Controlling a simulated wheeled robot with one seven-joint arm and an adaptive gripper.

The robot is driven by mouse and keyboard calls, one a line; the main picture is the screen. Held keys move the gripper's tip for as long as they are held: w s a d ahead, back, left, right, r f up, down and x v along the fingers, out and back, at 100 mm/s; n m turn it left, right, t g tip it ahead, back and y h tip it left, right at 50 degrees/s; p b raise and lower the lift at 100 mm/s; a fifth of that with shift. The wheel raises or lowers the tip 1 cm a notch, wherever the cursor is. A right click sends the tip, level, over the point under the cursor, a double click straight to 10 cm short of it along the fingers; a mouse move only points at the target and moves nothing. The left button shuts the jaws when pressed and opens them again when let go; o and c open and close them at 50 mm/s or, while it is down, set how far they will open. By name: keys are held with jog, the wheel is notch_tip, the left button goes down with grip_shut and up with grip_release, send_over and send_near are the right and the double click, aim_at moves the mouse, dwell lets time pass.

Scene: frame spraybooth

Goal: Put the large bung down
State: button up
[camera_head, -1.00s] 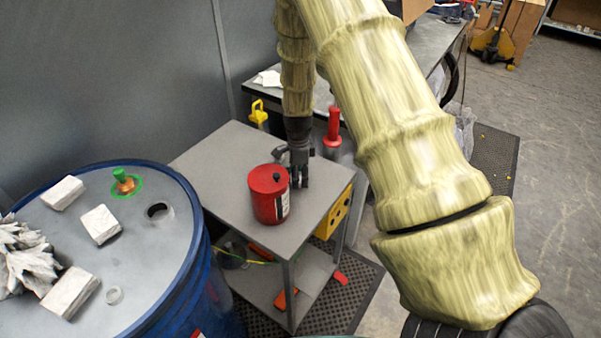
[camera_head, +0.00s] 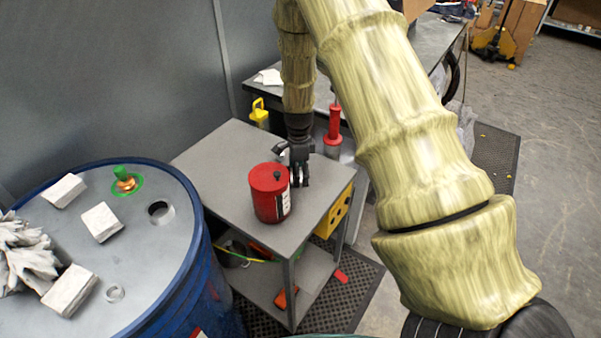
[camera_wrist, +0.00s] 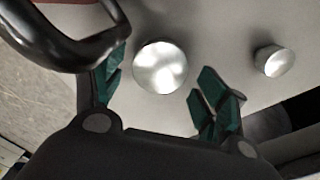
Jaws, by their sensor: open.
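A round silvery metal piece, which looks like the large bung (camera_wrist: 160,67), rests on the grey trolley top (camera_head: 215,160) in the wrist view. A smaller silvery plug (camera_wrist: 273,61) stands to its right. My gripper (camera_wrist: 163,82) is open, its green-padded fingers on either side of the large bung with a visible gap at each side. In the head view my gripper (camera_head: 300,180) points down just behind and right of a red can. Both metal pieces are hidden there.
The red can (camera_head: 270,193) stands close beside my gripper. White blocks (camera_head: 101,222) lie on the lid. The trolley's left part is clear.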

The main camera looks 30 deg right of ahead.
notch_tip(320, 180, up, 12)
jog(key=b, duration=0.2)
jog(key=shift+f+b, duration=0.25)
jog(key=shift+b, duration=0.1)
jog(key=shift+s+r, duration=0.1)
dwell(0.3)
